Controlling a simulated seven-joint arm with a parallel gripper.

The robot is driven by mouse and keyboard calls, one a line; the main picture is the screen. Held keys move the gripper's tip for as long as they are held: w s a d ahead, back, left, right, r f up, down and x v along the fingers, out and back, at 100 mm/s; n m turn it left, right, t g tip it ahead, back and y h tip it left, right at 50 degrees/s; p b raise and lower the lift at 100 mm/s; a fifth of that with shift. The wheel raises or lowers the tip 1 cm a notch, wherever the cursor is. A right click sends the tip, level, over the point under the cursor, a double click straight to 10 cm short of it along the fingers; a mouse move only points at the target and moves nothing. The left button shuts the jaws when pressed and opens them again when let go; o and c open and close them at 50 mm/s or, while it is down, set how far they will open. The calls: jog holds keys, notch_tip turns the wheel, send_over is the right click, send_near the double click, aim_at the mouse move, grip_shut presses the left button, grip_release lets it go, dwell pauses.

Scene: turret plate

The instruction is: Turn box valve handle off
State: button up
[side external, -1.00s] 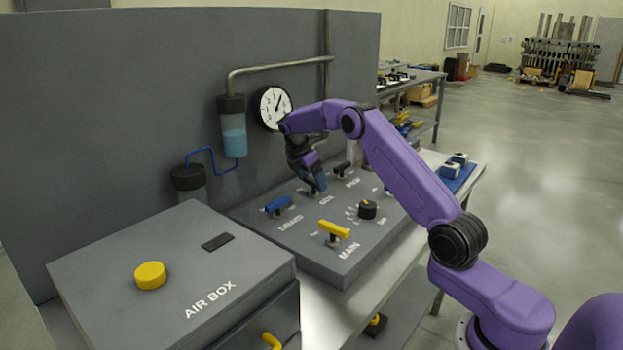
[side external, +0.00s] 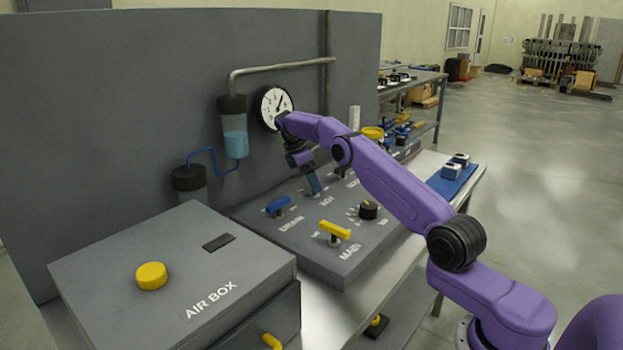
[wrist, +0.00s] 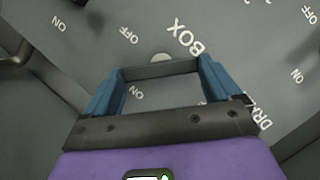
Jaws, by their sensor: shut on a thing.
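My gripper (side external: 314,188) is over the BOX label on the grey valve panel (side external: 300,250). In the wrist view its blue fingers (wrist: 161,72) sit at the two ends of a dark bar, the box valve handle (wrist: 160,69), and are shut on it. A round grey piece (wrist: 161,57) shows just beyond the bar. The BOX lettering (wrist: 186,37) lies just past the handle. OFF (wrist: 128,36) is at upper left, and an ON mark shows between the fingers. In the side view the fingers largely hide the handle.
A blue DRAIN handle (side external: 277,206) and a yellow MAIN handle (side external: 334,230) stand near my gripper. A black knob (side external: 368,209) is to the right. A pressure gauge (side external: 272,106) and pipes are behind. The AIR BOX (side external: 180,275) is at front left.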

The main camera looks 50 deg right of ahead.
dwell(0.4)
jog(key=o, duration=0.8)
jog(key=shift+c, duration=0.2)
jog(key=shift+r, duration=0.1)
jog(key=shift+r, duration=1.5)
jog(key=s+a+r, duration=0.5)
jog(key=s+r, duration=0.5)
jog(key=s, duration=0.3)
